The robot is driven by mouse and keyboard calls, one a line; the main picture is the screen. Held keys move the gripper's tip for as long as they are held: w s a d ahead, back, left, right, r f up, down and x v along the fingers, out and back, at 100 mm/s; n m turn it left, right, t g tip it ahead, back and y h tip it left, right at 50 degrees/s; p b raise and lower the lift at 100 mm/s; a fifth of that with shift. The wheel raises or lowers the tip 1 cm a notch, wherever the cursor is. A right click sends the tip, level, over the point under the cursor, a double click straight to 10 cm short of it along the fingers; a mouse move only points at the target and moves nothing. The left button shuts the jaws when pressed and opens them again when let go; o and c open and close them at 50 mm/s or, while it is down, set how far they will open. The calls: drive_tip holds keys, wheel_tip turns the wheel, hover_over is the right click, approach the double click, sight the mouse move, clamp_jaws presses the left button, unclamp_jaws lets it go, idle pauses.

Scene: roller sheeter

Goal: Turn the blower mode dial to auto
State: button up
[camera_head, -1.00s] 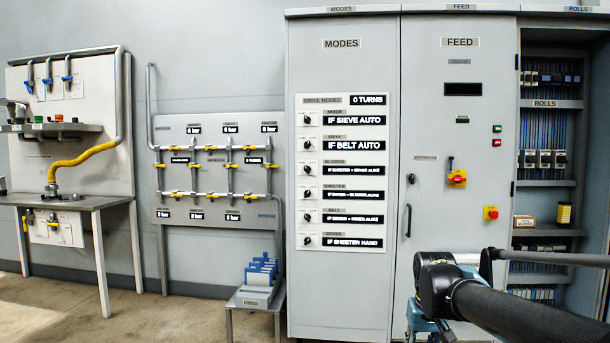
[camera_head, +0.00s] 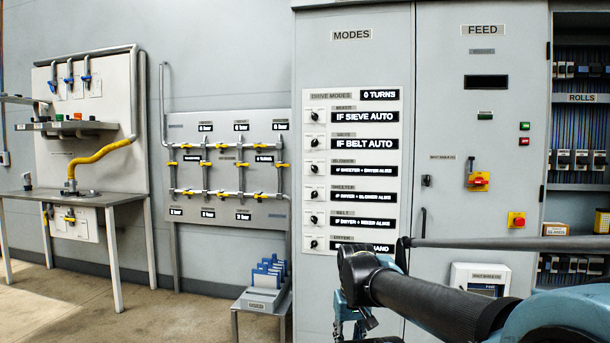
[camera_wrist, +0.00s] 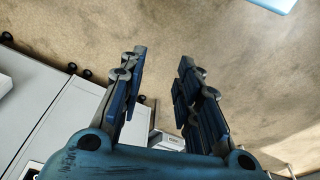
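The blower mode dial (camera_head: 314,169) is the third small black knob down on the white drive modes panel (camera_head: 350,265) of the MODES cabinet. Its pointer direction is too small to read surely. The display beside it (camera_head: 364,169) seems to read "IF SHEETER + DRYER ALIKE". My gripper (camera_wrist: 160,75) is open and empty in the wrist view, its two blue-padded fingers apart above the floor. In the head view my arm is low in front of the cabinet, below the dial and apart from it. It hides part of the lowest, dryer display.
Similar knobs sit close above and below, including the sieve dial (camera_head: 314,143) and sheeter dial (camera_head: 314,194). A small stand with blue folders (camera_head: 268,275) is left of the cabinet. The FEED cabinet (camera_head: 450,120) is to the right. Floor at left is clear.

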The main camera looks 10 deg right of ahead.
drive_tip(key=n+t+h, duration=0.2)
drive_tip(key=n+t, duration=0.3)
drive_tip(key=t, duration=1.4)
approach(313, 169)
drive_tip(key=x, duration=0.8)
drive_tip(key=shift+w+d, duration=0.1)
drive_tip(key=shift+w, duration=0.15)
drive_tip(key=shift+r, duration=0.1)
clamp_jaws()
